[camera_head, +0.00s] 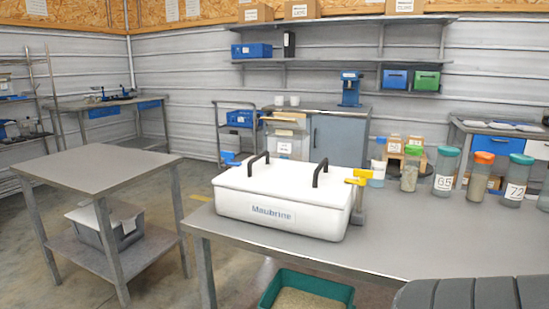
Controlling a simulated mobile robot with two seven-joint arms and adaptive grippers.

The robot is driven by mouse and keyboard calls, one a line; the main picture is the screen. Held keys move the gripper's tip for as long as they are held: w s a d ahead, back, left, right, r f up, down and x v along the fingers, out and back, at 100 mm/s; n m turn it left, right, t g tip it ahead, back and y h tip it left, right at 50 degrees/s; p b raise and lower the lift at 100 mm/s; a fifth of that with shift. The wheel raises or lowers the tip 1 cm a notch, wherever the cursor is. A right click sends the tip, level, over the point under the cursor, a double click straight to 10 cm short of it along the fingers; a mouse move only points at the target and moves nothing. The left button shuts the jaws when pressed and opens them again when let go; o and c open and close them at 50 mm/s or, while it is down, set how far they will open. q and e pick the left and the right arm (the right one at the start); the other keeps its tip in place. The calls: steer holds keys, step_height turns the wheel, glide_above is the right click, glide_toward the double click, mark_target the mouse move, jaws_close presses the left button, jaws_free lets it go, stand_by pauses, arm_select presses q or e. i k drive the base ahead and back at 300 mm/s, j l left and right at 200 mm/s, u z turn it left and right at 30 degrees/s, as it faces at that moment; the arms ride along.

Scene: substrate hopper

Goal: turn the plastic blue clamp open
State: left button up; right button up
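A blue clamp (230,158) shows at the left end of the white hopper box (282,197), near the level of its lid. It is small, so I cannot tell its exact turn. A yellow clamp (357,177) is at the right end of the box. The closed white lid has two black handles, and the front carries a label. The box stands on the grey table (410,236) near its front left corner. Neither of my grippers is in view.
Several lidded jars (446,170) stand along the table's back right. A green bin (306,290) with grainy material is below the front edge. A lower table (97,172) stands at left, with open floor between. A dark ribbed shape (460,293) covers the bottom right corner.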

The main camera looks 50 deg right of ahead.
mark_target(228, 156)
steer(key=z, duration=1.65)
steer(key=j+z, duration=0.55)
steer(key=z, duration=0.15)
steer(key=j+z, duration=0.45)
steer(key=j, duration=0.25)
steer(key=k+j+z, duration=0.1)
steer(key=j, duration=0.25)
steer(key=k+j+z, duration=0.1)
steer(key=j, duration=0.25)
